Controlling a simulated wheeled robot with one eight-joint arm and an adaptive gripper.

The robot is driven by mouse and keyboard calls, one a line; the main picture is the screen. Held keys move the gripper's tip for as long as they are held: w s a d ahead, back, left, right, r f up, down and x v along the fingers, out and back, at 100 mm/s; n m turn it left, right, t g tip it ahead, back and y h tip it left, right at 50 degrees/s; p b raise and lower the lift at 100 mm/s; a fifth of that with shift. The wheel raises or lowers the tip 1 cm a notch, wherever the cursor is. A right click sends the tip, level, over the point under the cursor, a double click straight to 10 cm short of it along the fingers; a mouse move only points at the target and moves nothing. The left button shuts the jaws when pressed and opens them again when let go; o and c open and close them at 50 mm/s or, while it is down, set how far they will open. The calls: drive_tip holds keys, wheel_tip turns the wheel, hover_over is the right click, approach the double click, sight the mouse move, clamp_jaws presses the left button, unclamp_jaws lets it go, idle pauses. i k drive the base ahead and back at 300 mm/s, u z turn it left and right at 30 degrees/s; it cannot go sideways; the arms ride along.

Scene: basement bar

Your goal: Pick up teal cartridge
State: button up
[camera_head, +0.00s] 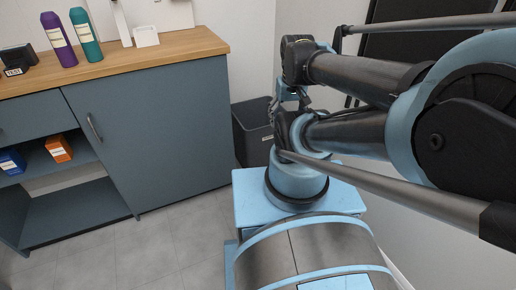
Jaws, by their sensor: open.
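The teal cartridge (86,36) is a bottle-like cylinder with a pale label and a narrower top. It stands upright on the wooden counter (170,52) at the upper left, just right of a similar purple one (59,40). My arm is folded on the right side of the picture. My gripper (286,100) shows small and partly hidden by the arm links, pointing down near the dark bin. It is open and well away from the cartridge. Its fingertips are hard to make out.
A black device (16,62) with a label and a white holder (146,36) also stand on the counter. Below is a blue-grey cabinet (155,135) with an open shelf holding a blue box (12,161) and an orange box (58,149). A dark bin (252,135) stands beside it. The tiled floor (160,245) in front is clear.

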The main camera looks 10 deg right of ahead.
sight(82, 24)
drive_tip(key=u, duration=1.45)
